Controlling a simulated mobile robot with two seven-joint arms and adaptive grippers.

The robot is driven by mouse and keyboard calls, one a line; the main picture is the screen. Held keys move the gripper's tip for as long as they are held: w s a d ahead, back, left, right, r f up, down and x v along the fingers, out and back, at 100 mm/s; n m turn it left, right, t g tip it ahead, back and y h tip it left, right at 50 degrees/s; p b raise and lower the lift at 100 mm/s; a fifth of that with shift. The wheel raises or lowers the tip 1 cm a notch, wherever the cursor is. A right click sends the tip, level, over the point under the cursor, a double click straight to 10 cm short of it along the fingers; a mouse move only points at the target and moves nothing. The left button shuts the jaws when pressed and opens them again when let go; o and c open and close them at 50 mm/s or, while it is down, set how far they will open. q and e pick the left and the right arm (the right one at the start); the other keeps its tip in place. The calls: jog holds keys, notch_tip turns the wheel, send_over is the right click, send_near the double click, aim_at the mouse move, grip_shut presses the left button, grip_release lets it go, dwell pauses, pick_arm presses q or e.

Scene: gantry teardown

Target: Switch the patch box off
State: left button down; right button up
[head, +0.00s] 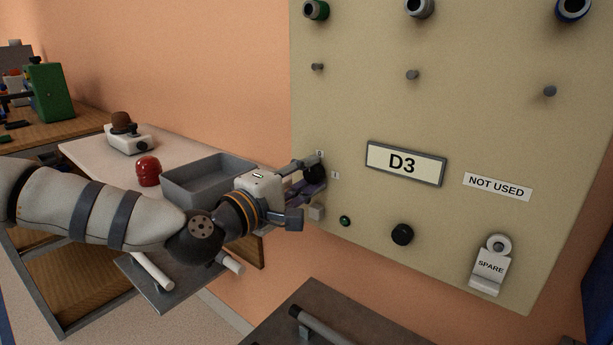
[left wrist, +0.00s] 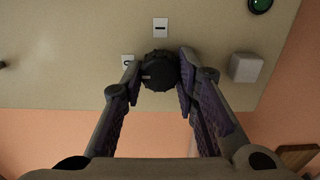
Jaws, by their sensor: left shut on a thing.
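The patch box (head: 470,130) is a beige wall panel with a D3 plate (head: 402,163). At its lower left edge my left gripper (head: 308,182) is shut on a round black knob (left wrist: 160,70), one finger on each side. Two small white labels (left wrist: 160,28) (left wrist: 127,61) sit beside the knob; the first bears a single bar, the second a ring-like mark. A pale mark on the knob's face is at its left side in the left wrist view, near the ring label. A small green lamp (head: 345,221) is right of the gripper. My right gripper is not in view.
A pale block (left wrist: 246,67) sits beside the knob. A second black knob (head: 402,234) and a SPARE tag (head: 490,266) are farther right on the panel. Behind my arm are a grey tray (head: 208,178), a red object (head: 148,171) and a table (head: 85,148).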

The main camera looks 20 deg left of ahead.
pick_arm(q)
jog(key=c, duration=1.2)
grip_release()
jog(key=shift+c, duration=0.2)
jog(key=shift+s, duration=0.1)
jog(key=v, duration=1.2)
